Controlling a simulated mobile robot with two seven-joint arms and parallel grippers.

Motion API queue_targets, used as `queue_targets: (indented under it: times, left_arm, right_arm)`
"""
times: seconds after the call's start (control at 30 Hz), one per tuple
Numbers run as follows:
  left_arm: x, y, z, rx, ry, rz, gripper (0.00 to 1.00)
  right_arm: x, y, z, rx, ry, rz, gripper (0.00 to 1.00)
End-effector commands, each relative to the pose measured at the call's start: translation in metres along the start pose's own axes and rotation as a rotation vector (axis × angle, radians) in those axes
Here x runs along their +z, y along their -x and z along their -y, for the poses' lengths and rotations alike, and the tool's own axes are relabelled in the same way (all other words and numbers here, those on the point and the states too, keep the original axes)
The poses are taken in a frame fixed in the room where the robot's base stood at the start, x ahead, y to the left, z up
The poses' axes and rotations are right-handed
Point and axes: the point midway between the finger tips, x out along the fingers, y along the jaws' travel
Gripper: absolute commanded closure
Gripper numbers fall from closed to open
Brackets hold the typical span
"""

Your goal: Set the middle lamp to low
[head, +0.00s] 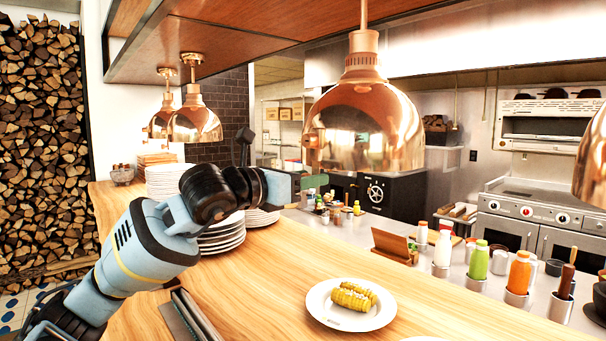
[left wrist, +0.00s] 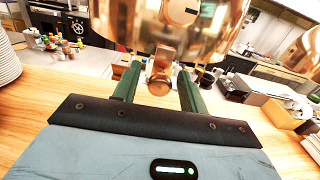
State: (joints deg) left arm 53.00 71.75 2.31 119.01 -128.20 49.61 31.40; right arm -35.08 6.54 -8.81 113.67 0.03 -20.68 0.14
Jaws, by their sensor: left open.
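The large copper dome lamp (head: 365,130) hangs from its stem in the middle of the head view, above the wooden counter. My left gripper (head: 318,165) is at the lower left side of this lamp. In the left wrist view the lamp's shiny dome (left wrist: 185,28) fills the top. A small copper knob (left wrist: 160,72) shows below the dome. The two green fingers of my left gripper (left wrist: 158,88) are open, one on each side of the knob, with visible gaps. The knob's setting cannot be read. My right gripper is not in view.
More copper lamps hang at the left (head: 195,122) and right edge (head: 592,160). Stacked plates (head: 222,237) stand beside my left arm. A white plate (head: 322,312) with corn (head: 352,297) sits on the wooden counter (head: 262,285). Bottles (head: 479,260) stand beyond it.

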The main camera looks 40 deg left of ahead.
Motion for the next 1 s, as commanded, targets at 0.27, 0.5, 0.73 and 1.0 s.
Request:
queue_targets:
  times: [0.27, 0.5, 0.73, 1.0]
  left_arm:
    - [-0.001, -0.002, 0.001, -0.001, -0.001, -0.001, 0.57]
    - [-0.001, -0.002, 0.0, -0.001, -0.001, 0.0, 0.8]
    - [-0.001, -0.002, 0.0, -0.001, -0.001, 0.0, 1.0]
    - [-0.017, -0.005, 0.0, -0.001, 0.0, -0.011, 1.0]
  right_arm:
    - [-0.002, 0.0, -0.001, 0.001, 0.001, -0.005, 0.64]
    - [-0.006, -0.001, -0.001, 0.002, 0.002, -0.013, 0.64]
    - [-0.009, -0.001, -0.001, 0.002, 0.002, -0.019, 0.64]
    - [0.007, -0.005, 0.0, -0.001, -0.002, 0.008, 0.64]
